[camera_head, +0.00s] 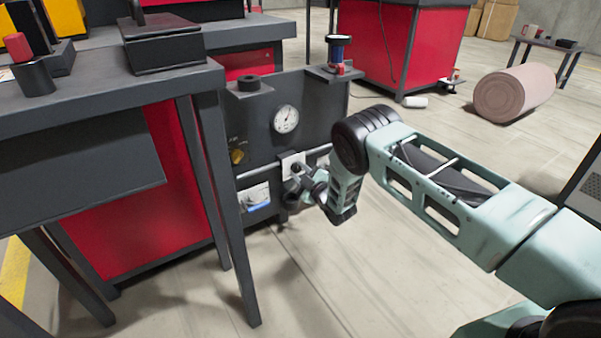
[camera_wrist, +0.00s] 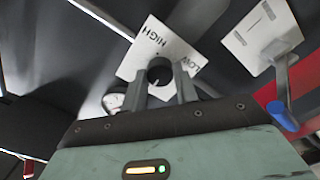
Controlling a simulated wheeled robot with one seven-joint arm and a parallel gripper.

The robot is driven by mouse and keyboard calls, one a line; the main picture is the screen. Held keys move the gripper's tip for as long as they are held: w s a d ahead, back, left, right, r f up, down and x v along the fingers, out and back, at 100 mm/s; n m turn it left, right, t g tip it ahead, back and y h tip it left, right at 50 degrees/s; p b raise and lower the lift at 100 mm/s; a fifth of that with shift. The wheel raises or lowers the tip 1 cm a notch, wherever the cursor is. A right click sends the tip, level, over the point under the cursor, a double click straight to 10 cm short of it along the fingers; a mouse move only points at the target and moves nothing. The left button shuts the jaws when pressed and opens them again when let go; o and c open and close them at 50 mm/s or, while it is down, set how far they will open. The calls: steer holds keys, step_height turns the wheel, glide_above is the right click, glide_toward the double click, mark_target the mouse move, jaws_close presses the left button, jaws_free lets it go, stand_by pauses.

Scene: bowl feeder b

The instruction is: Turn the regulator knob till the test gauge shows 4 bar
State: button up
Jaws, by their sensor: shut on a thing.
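My gripper (camera_wrist: 160,78) has its two fingers closed on opposite sides of a dark round knob (camera_wrist: 160,66). The knob sits on a white plate (camera_wrist: 150,45) marked HIGH and LOW. In the wrist view the gauge (camera_wrist: 113,101) is mostly hidden behind the gripper.
A brass knob (camera_head: 237,156) is on the panel, left of my gripper. A blue-handled part (camera_head: 258,208) is low on the panel; its blue end (camera_wrist: 281,116) also shows in the wrist view. A dark table (camera_head: 110,88) stands close on the left.

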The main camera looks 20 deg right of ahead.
steer(key=shift+n, duration=0.6)
steer(key=o, duration=1)
steer(key=shift+s, duration=0.1)
steer(key=p+v, duration=0.6)
steer(key=v, duration=1.1)
steer(key=shift+s, duration=0.15)
